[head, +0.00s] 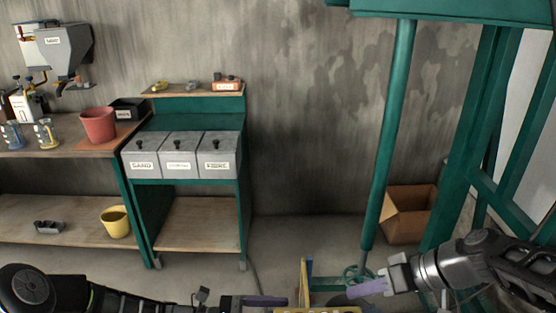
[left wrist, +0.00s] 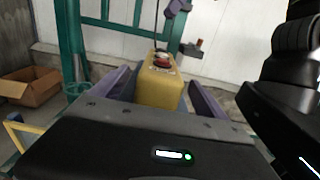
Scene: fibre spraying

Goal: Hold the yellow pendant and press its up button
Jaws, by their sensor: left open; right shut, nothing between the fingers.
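The yellow pendant (left wrist: 158,88) stands between the two purple fingers of my left gripper (left wrist: 160,92) in the left wrist view. The fingers are open on either side of it, not clamped. A red button and other small controls show on its top face; I cannot tell which one is up. In the head view my left gripper (head: 264,301) is at the bottom edge, and the pendant is not clear there. My right gripper (head: 368,288) is shut and empty at the lower right, apart from the pendant. A purple fingertip (left wrist: 178,7) also shows above the pendant in the left wrist view.
A green post (head: 388,150) and frame stand at the right, with a cardboard box (head: 408,215) behind. A green bench with labelled grey bins (head: 180,155) is at the left. A thin yellow upright (head: 306,280) rises between my grippers. The floor between bench and post is mostly clear.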

